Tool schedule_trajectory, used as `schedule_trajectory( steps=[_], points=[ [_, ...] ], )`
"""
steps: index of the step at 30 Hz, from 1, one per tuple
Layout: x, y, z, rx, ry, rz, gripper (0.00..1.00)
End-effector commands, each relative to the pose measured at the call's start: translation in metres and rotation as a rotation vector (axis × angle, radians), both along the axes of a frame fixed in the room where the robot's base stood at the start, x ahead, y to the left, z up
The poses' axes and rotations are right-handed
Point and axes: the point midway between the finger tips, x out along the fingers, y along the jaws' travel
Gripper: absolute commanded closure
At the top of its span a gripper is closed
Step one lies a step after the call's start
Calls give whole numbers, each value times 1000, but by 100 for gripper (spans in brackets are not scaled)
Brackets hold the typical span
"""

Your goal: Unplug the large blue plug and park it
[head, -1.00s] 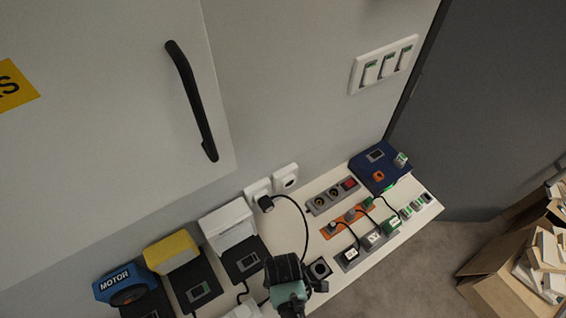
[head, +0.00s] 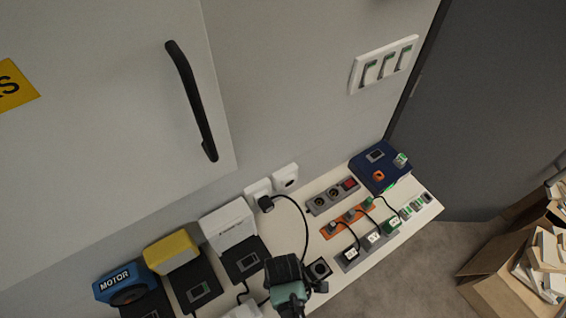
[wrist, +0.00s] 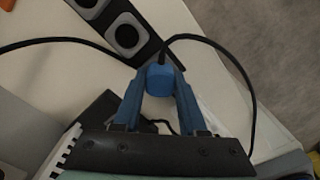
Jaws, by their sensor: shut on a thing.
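The blue plug (wrist: 161,78) is between the fingertips of my gripper (wrist: 160,86) in the wrist view. The blue fingers are shut on it. A black cable leaves the plug, arches to the right and runs down past my gripper. The white bench shows around the plug; I cannot tell whether its front end touches anything. In the head view my wrist is at the bottom middle, over the front of the bench (head: 341,288), and it hides the plug. A dark block with a round socket (head: 320,268) sits just right of my wrist.
A grey strip with round outlets (head: 333,195) and an orange strip with plugs (head: 348,220) lie to the right. A black plug (head: 266,203) sits at a wall socket, its cable hanging in an arc. Device boxes, one yellow (head: 172,252), stand left. Cartons (head: 510,275) stand on the floor at right.

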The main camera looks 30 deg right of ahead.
Motion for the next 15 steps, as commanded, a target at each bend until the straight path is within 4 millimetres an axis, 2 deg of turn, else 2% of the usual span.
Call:
schedule_trajectory(
  steps=[1, 6, 15],
  points=[
    [0, 0, 0, 0, 0, 0, 54],
    [0, 0, 0, 0, 0, 0, 24],
    [0, 0, 1, 0, 0, 0, 24]
  ],
)
